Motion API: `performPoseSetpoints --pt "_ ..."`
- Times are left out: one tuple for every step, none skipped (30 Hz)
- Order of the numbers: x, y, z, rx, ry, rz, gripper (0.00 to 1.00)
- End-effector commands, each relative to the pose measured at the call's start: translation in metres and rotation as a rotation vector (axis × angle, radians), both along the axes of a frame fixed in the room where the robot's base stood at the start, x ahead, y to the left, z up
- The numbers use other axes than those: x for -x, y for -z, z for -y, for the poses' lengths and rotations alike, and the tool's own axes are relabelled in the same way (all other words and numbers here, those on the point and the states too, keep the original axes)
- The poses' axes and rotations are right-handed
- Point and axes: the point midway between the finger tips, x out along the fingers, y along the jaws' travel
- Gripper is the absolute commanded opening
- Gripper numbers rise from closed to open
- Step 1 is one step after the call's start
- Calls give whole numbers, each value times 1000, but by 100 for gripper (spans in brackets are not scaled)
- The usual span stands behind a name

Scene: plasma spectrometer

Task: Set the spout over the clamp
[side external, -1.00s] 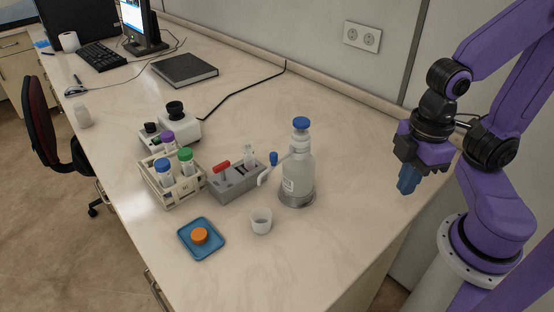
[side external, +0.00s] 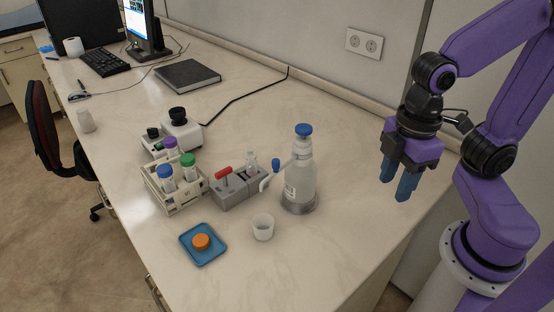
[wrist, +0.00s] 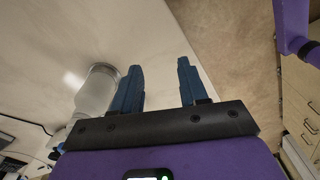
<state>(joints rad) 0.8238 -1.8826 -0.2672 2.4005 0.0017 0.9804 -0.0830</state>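A dispenser bottle (side external: 301,185) with a blue cap stands upright in a grey ring base on the bench. Its thin spout (side external: 266,183), with a blue knob beside it, points left toward the grey block clamp (side external: 238,188) with a red lever. A small clear vial (side external: 251,160) stands at the block. The spout tip is close to the block's right end; I cannot tell if it is above it. My gripper (side external: 407,187) is open and empty, to the right of the bottle. In the wrist view the fingers (wrist: 160,85) are apart, and the bottle (wrist: 97,92) is left of them.
A white cup (side external: 263,227) stands in front of the bottle. A blue tray (side external: 187,245) with an orange cap, a tube rack (side external: 176,201) and a small white device (side external: 181,132) stand to the left. The bench right of the bottle is clear.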

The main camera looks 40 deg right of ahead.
Motion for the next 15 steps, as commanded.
performPoseSetpoints --pt "-13 -9 -11 -1 -18 2 43" --pt "-21 -15 -17 0 -32 2 43" --pt "-31 -23 -25 2 -52 3 43" --pt "-40 -29 -31 3 -67 3 43" --pt "-47 -35 -37 4 -83 3 43" --pt "-58 -43 -44 5 -103 3 43" --pt "-66 -49 -49 7 -119 3 43" --pt "-73 -55 -54 9 -135 2 43" --pt "-83 -63 -60 11 -155 2 43" --pt "-91 -69 -65 12 -171 2 43" --pt "-99 -75 -70 12 -186 2 43" --pt "-108 -83 -75 14 -206 2 43" --pt "-115 -89 -79 15 -222 1 43" --pt "-123 -95 -83 17 -236 1 43" --pt "-132 -103 -88 18 -257 1 43"
